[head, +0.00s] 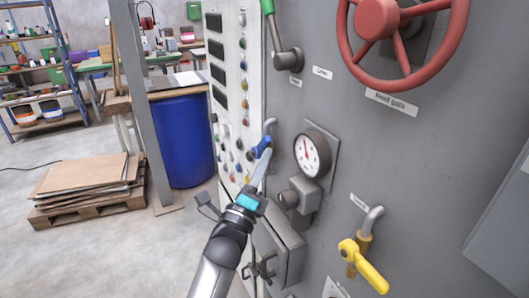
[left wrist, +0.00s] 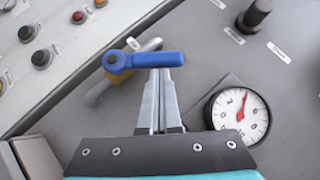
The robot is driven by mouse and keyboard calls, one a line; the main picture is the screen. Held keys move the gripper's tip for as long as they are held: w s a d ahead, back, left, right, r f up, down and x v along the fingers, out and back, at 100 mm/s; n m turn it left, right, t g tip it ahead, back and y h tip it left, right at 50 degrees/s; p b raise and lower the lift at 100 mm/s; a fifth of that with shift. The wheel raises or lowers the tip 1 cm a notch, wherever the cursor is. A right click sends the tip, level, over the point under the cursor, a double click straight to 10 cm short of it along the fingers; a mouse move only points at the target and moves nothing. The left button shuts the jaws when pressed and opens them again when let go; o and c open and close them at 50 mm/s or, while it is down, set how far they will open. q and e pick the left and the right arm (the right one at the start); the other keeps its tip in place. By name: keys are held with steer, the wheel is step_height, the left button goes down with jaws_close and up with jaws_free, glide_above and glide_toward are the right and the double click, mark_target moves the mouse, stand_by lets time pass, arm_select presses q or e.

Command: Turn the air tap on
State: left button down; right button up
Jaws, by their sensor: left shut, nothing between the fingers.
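A tap with a blue lever (head: 262,146) sits on a grey pipe near the left edge of the grey machine front. I take it for the air tap; no readable label shows on it. In the left wrist view its blue lever (left wrist: 152,59) lies crosswise, at a slant to the pipe. My left gripper (head: 264,161) is shut and empty, right at the lever. In the left wrist view its fingers (left wrist: 160,78) end at the lever's lower edge; whether they touch it I cannot tell. My right gripper is out of view.
A dial gauge (head: 310,153) stands out just right of the tap. A yellow-handled tap (head: 364,267) is lower right, a red handwheel (head: 380,16) above. A button panel (head: 228,90) lies left. A blue barrel (head: 185,140) and a pallet of boards (head: 88,182) stand on the floor.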

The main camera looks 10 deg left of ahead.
arm_select(q)
steer(key=r+n+y+p, duration=0.2)
steer(key=p, duration=0.1)
steer(key=shift+w+a+n+g, duration=0.15)
steer(key=shift+w+n+g, duration=0.15)
steer(key=shift+g, duration=0.1)
steer(key=shift+w+a+r+p, duration=0.2)
steer(key=shift+w+r+p, duration=0.05)
steer(key=shift+p, duration=0.05)
steer(key=shift+w+a+r, duration=0.4)
steer(key=shift+w+r, duration=0.2)
steer(key=shift+r, duration=0.05)
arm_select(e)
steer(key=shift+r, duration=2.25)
arm_select(q)
steer(key=shift+w, duration=0.1)
